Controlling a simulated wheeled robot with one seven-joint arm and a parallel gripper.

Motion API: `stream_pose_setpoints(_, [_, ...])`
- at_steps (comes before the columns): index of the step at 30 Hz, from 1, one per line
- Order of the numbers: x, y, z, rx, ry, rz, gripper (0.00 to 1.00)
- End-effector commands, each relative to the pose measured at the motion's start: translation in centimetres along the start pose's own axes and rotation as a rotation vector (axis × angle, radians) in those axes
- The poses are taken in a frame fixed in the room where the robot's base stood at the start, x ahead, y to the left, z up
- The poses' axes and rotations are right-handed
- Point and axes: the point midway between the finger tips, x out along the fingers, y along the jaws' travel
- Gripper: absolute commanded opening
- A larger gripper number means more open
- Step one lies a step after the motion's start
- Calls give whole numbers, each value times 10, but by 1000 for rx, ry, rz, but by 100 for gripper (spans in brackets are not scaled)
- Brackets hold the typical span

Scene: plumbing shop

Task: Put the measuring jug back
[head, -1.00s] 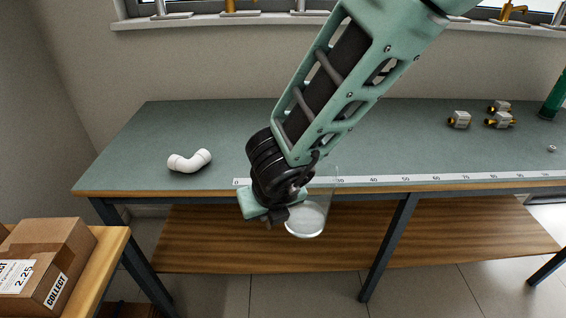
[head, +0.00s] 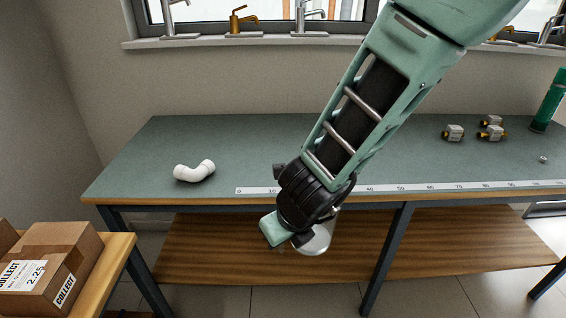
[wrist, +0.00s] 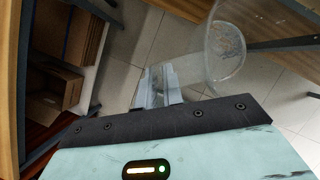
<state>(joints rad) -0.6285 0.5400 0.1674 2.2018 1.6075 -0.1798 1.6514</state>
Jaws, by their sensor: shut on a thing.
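The measuring jug (head: 318,240) is a clear vessel held by my gripper (head: 298,242) in front of the workbench's front edge, above the floor. In the head view my gripper and wrist hide most of it. In the wrist view the jug (wrist: 229,55) shows its round, clear end, with the gripper's fingers (wrist: 158,88) shut at its side. The floor shows through and beyond it.
The green workbench (head: 230,140) carries a white pipe elbow (head: 194,171), a ruler strip (head: 430,187) along its front edge and several brass-ended valves (head: 453,132) at right. A wooden shelf (head: 200,250) runs below. Cardboard boxes (head: 45,268) stand on a side table at left.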

Motion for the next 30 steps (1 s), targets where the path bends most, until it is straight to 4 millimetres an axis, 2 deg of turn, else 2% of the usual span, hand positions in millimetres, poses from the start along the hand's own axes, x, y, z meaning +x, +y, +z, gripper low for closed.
stream_pose_setpoints(8, [3,-17,-11,-123,-2,54,0])
stream_pose_setpoints(17, [11,-46,-32,-355,-10,157,0])
stream_pose_setpoints(23, [17,-71,-49,-564,-20,246,0])
stream_pose_setpoints(30, [29,-118,-83,-970,-34,419,0])
